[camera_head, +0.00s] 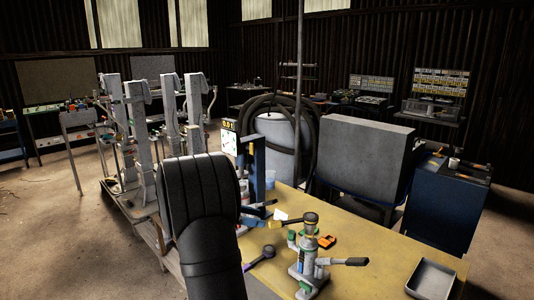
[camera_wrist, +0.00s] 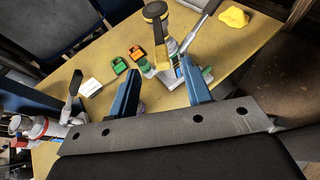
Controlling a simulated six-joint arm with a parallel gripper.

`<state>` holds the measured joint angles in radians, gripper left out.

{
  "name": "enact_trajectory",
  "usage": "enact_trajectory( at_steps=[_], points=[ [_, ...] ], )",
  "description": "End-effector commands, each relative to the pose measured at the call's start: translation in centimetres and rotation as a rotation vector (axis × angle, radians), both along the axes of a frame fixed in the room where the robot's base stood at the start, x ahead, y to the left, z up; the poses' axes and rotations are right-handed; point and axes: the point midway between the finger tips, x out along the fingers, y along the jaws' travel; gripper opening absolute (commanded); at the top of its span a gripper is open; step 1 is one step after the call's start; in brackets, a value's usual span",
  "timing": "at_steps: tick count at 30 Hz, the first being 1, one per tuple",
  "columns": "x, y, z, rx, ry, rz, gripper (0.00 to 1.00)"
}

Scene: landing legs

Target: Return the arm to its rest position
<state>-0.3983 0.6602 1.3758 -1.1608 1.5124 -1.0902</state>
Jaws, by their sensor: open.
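My gripper shows in the wrist view as two blue fingers (camera_wrist: 158,65), spread apart with nothing held between them. They hang over the yellow workbench top (camera_wrist: 85,57). A mallet-like tool with a yellow band (camera_wrist: 155,13) lies beyond the fingertips. In the head view my black arm rises in the front, left of the workbench (camera_head: 370,268), and the fingers cannot be clearly made out there. Several grey landing legs (camera_head: 137,125) stand upright on a long bench at the left.
On the workbench are a bottle-like device with a lever (camera_head: 308,258), an orange item (camera_head: 327,241), a purple-handled tool (camera_head: 262,257) and a grey tray (camera_head: 432,279). A large grey box (camera_head: 362,160) and a blue cabinet (camera_head: 440,215) stand behind.

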Motion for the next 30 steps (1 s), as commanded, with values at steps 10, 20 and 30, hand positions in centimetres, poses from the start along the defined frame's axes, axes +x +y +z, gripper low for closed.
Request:
enact_trajectory(
  at_steps=[10,20,30],
  points=[
    [1.7,-6.4,-2.8,0.001,0.001,-0.003,0.45],
    [0.6,-1.9,-2.3,0.001,0.001,0.004,0.45],
    [0.1,-0.1,-2.3,0.000,0.000,0.001,0.45]
  ],
)
